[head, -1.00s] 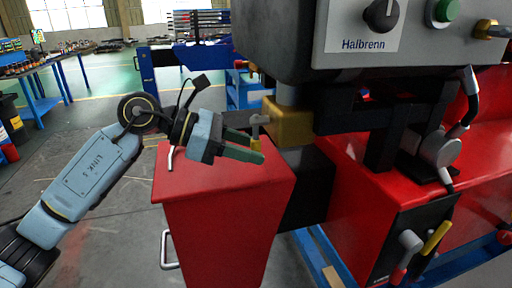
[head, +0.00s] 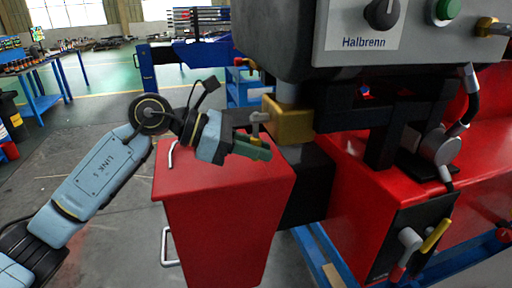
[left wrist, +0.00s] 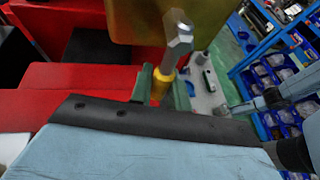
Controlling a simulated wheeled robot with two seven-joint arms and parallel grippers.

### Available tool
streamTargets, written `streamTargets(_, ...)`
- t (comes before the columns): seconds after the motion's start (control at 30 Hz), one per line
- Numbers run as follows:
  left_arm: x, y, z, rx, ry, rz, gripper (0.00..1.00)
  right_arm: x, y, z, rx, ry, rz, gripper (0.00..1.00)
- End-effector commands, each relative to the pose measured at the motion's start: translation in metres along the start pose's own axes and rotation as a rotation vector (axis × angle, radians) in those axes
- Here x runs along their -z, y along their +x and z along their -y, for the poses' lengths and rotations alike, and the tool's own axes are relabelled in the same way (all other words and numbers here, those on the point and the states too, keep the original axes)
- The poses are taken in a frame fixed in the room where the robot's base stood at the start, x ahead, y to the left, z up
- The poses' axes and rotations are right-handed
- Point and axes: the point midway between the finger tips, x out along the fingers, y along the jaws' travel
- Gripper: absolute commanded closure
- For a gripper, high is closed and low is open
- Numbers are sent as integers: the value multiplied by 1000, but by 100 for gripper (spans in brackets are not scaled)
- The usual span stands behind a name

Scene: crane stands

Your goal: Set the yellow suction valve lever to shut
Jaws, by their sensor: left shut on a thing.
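The yellow suction valve lever (left wrist: 160,86) hangs from a grey metal pivot beside a brass valve block (head: 289,121). The block stands under the grey control box, above the red cabinet. In the head view the lever's grey upper part (head: 257,124) shows, and its yellow grip is mostly hidden by my fingers. My left gripper (head: 254,147) comes in from the left, its green fingers shut on the yellow grip. In the left wrist view the left gripper (left wrist: 163,88) has a finger on each side of the grip. My right gripper is not in view.
A red cabinet (head: 222,210) stands just below my left gripper. The grey control box (head: 410,35) overhangs at the upper right. Another yellow lever (head: 436,236) is on the dark panel at the lower right. Open floor lies to the left.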

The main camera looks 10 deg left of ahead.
Motion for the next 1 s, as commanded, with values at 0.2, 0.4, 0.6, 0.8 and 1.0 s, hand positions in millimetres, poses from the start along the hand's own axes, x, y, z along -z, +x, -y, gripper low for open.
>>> streamTargets(0.2, 3, 0, -5, -32, 73, -16, 100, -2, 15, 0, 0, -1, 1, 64)
streamTargets(0.4, 3, -3, -15, -99, 235, -50, 100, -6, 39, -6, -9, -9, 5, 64)
streamTargets(0.6, -1, -6, -21, -139, 331, -70, 100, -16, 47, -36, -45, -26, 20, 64)
streamTargets(0.8, -3, -6, -22, -142, 341, -73, 100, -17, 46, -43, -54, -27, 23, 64)
streamTargets(1.0, -3, -6, -22, -141, 339, -72, 73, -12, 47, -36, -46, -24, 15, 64)
